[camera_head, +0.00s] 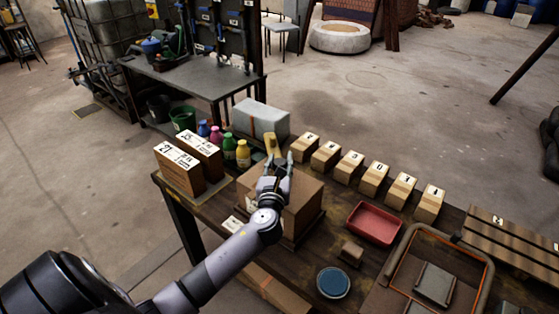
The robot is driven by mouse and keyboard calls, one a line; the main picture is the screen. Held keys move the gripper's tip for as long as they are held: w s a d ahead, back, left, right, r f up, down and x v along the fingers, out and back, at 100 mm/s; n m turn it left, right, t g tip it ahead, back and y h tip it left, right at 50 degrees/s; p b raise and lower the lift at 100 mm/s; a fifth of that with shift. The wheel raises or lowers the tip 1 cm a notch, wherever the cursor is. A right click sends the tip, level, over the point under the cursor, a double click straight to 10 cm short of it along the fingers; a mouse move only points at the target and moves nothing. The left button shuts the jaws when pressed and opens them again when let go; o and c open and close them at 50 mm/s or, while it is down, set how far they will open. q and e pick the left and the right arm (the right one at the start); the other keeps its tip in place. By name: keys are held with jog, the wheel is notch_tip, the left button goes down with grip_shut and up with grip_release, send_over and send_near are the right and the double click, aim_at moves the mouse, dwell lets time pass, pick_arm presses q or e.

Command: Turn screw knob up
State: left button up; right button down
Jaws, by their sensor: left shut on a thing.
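My left arm reaches in from the lower left, and my left gripper (275,160) is above the large cardboard-brown box (302,205) on the wooden table. The gripper is shut on a small tan piece (271,144) that stands upright at its fingertips. The piece is too small to tell whether it is a screw knob, and no other screw knob can be made out. The gripper and arm hide part of the box. My right gripper is not in view.
Several numbered wooden blocks (373,179) stand in a row behind. A red tray (374,223), a blue round lid (333,282) and a framed tray (488,270) lie to the right. Small coloured bottles (243,153) and a grey box (262,119) stand behind the gripper. Two labelled boxes (180,170) stand left.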

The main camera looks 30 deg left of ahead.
pick_arm(q)
jog(key=n+g+y, duration=0.2)
jog(key=y, duration=0.1)
jog(key=shift+w+d+n+y, duration=0.1)
jog(key=shift+n+y, duration=0.3)
jog(key=shift+n+g+y+b, duration=0.3)
jog(key=shift+n+g+y, duration=1.25)
jog(key=shift+g, duration=0.65)
jog(key=o, duration=1.2)
jog(key=v, duration=1.2)
jog(key=shift+f, duration=0.2)
